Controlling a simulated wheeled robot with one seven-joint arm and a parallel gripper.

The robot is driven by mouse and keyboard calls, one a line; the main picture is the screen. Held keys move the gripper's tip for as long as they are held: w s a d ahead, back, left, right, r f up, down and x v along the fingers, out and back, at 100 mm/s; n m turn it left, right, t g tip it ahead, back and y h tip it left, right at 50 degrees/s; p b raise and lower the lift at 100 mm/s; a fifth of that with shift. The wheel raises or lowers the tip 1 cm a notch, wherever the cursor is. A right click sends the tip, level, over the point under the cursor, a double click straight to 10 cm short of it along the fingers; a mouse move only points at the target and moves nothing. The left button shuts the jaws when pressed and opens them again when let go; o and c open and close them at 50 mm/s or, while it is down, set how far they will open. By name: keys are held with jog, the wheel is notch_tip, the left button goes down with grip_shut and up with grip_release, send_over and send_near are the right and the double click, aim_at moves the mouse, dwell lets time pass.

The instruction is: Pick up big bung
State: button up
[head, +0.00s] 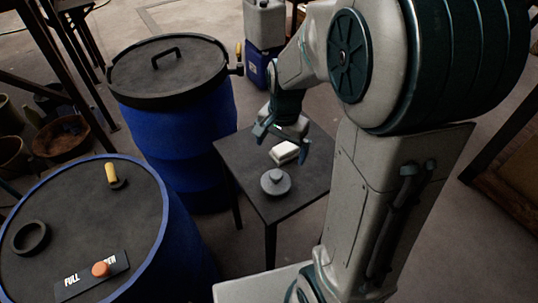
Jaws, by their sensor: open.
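A round grey stopper with a knob on top, which looks like the big bung (275,182), stands upright on a small dark table (236,160). My gripper (282,142) is open above the far part of this table, pointing down, behind the bung and apart from it. A white block (284,152) shows just below and between the fingers. I cannot tell whether the fingers touch it.
A blue vat with a black handled lid (168,70) stands behind the table to the left. Another blue vat (90,215) is at the front left, with a yellow-handled valve, a black ring and a FULL label plate on top. A grey canister (265,22) stands at the back.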

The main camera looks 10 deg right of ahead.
aim_at(276, 173)
jog(key=w+f, duration=0.1)
jog(key=f, duration=0.2)
jog(key=f+m, duration=0.1)
jog(key=f, duration=0.3)
jog(key=w+f+m, duration=0.1)
jog(key=f, duration=0.3)
jog(key=shift+w+d, duration=0.2)
jog(key=shift+w, duration=0.1)
jog(key=shift+s+a+f+b, duration=0.1)
jog(key=shift+s+f, duration=0.05)
jog(key=shift+f, duration=0.75)
jog(key=shift+s+a+f+b, duration=0.15)
jog(key=shift+s+f, duration=0.05)
jog(key=shift+f, duration=0.65)
jog(key=shift+s+a+f+b, duration=0.1)
jog(key=shift+s+f, duration=0.05)
jog(key=shift+f, duration=0.75)
jog(key=c, duration=0.9)
